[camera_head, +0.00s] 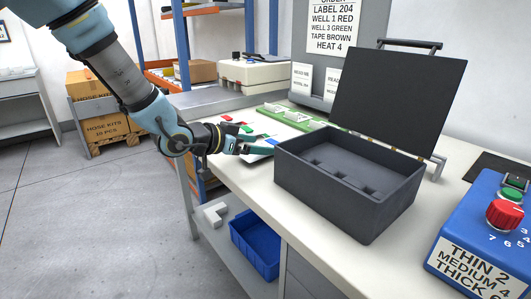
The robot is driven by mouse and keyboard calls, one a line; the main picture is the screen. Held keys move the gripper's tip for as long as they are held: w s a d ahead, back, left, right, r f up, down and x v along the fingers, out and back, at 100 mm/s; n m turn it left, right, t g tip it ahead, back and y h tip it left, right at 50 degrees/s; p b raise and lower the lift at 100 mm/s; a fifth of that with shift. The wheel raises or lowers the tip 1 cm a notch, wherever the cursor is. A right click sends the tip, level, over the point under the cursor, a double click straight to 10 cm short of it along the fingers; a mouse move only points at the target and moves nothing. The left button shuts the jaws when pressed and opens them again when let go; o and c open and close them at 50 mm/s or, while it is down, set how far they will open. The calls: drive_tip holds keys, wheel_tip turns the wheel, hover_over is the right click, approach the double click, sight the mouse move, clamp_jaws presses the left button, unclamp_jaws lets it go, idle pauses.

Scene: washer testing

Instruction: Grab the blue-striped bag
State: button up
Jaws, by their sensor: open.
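My gripper (258,144) is open and reaches in from the left over the white bench top, just left of the dark grey case. A white flat item with a small blue patch (271,141) lies at the fingertips, between them and the case. It may be the blue-striped bag, but the fingers and case wall cover much of it. I cannot tell whether the fingers touch it. Small red (227,118) and green (247,128) patches show on the white surface behind the gripper.
The open case (345,195) stands close right of the gripper, its lid (400,100) raised. Green-and-white items (290,117) lie behind. A blue dial box (490,235) is at the right. A blue bin (256,245) sits on the lower shelf. The bench's left edge runs below my arm.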

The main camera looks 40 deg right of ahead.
sight(266, 145)
drive_tip(key=x, duration=0.3)
drive_tip(key=shift+f, duration=0.1)
drive_tip(key=c, duration=1.5)
